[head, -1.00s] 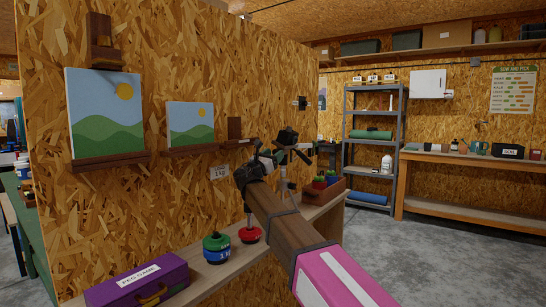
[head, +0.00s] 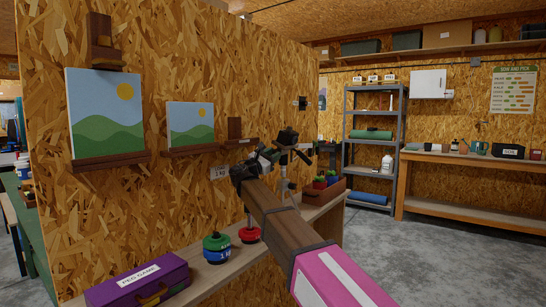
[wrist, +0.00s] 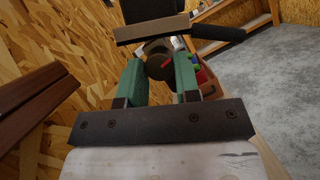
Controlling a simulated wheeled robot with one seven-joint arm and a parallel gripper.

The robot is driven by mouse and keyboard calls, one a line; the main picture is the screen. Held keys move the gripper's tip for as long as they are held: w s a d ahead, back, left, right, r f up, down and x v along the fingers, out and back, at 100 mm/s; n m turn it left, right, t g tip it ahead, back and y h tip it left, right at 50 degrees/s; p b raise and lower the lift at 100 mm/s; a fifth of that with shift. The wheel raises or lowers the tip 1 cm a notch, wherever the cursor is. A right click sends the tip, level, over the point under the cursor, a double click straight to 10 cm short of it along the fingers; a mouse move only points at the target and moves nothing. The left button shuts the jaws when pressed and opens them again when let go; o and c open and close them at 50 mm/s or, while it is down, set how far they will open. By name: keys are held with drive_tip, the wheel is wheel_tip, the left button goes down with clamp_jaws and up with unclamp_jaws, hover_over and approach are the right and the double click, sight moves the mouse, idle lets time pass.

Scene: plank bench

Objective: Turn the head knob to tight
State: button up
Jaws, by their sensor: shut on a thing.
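A tripod-like stand holds a dark head (head: 288,137) with a black handle, above the narrow bench against the partition. In the wrist view the head has a flat plate (wrist: 150,28) on top, and its handle (wrist: 218,34) points right. A dark round knob (wrist: 155,71) with a red mark sits between the green fingers of my gripper (wrist: 160,66). The fingers are shut on the knob, one on each side. In the head view my gripper (head: 267,157) reaches the head's near side, and my wrist hides the knob. No tight marking is readable.
Pictures hang on the partition at left.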

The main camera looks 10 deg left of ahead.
drive_tip(key=shift+m+g+h, duration=0.5)
drive_tip(key=shift+m+g, duration=0.1)
drive_tip(key=shift+m, duration=0.9)
drive_tip(key=o, duration=0.9)
drive_tip(key=shift+o, duration=0.2)
drive_tip(key=shift+s+a, duration=0.1)
drive_tip(key=v, duration=1)
drive_tip(key=shift+s+a, duration=0.2)
drive_tip(key=shift+a, duration=0.05)
drive_tip(key=shift+s, duration=0.1)
